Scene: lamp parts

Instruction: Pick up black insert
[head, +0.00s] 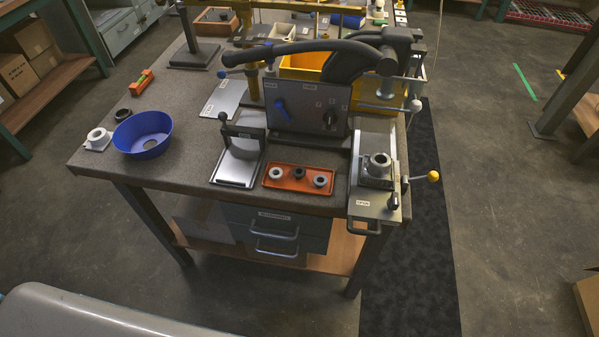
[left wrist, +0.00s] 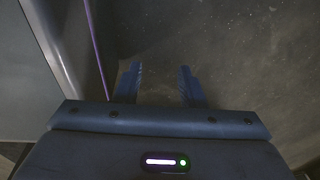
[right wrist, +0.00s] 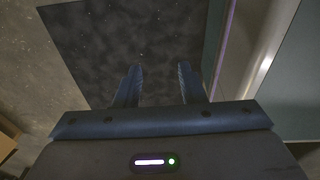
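The black insert (head: 299,174) sits in the middle of a small orange-red tray (head: 275,184) near the front edge of the workbench, between two grey inserts (head: 276,173) and (head: 320,181). My left gripper (left wrist: 160,68) shows only in the left wrist view; its fingers are apart, with nothing between them, above bare floor. My right gripper (right wrist: 160,67) shows only in the right wrist view; it is also open and empty, above a dark floor mat. Neither gripper is seen in the head view, and neither wrist view shows the tray.
A dark switch panel (head: 308,107) stands behind the tray. A metal fixture (head: 378,190) with a yellow-knobbed lever (head: 433,176) is at its right, and a black-handled stand (head: 240,157) at its left. A blue bowl (head: 143,134) and white part (head: 97,139) are farther left. The bench front left is clear.

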